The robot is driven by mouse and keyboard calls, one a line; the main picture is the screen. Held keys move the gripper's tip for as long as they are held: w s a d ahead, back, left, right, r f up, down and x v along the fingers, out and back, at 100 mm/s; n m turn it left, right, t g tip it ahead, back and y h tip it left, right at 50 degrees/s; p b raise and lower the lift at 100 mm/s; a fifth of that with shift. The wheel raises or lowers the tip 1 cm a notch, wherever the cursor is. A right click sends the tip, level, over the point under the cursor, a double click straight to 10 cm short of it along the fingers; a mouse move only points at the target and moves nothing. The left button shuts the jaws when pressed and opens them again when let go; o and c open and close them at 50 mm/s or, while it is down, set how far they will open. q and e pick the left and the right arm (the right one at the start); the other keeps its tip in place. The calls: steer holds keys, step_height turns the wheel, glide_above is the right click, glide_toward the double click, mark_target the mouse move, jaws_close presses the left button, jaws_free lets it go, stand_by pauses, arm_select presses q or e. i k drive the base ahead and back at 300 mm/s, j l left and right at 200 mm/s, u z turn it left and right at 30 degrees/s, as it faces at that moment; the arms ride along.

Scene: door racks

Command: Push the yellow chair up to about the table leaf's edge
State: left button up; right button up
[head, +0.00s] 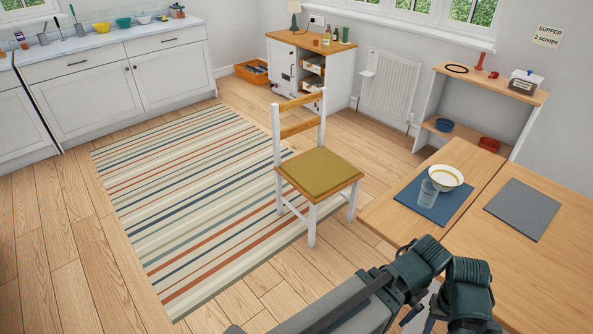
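The yellow chair (319,172) has a yellow-olive seat pad, white legs and wooden back slats. It stands upright, partly on the striped rug, with its back toward the rug. The table leaf (392,218) is the near-left section of the wooden table, right of the chair. A floor gap shows between the chair's seat and the leaf's edge. Dark links of my own arm rise at the bottom right and cover the leaf's near part. Neither gripper's fingers can be made out, and no gripper touches the chair.
A blue mat (434,203) on the leaf holds a bowl (446,177) and a clear glass (428,193). A grey mat (522,209) lies further right. The striped rug (190,200) covers the floor on the left. A cabinet (310,75) and a shelf unit (425,105) stand behind.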

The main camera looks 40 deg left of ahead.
mark_target(318, 173)
steer(key=u, duration=1.55)
steer(key=i+u, duration=0.15)
steer(key=u, duration=0.35)
steer(key=i, duration=5.35)
steer(key=i+j+z, duration=0.15)
steer(key=i+z, duration=0.25)
steer(key=k, duration=0.05)
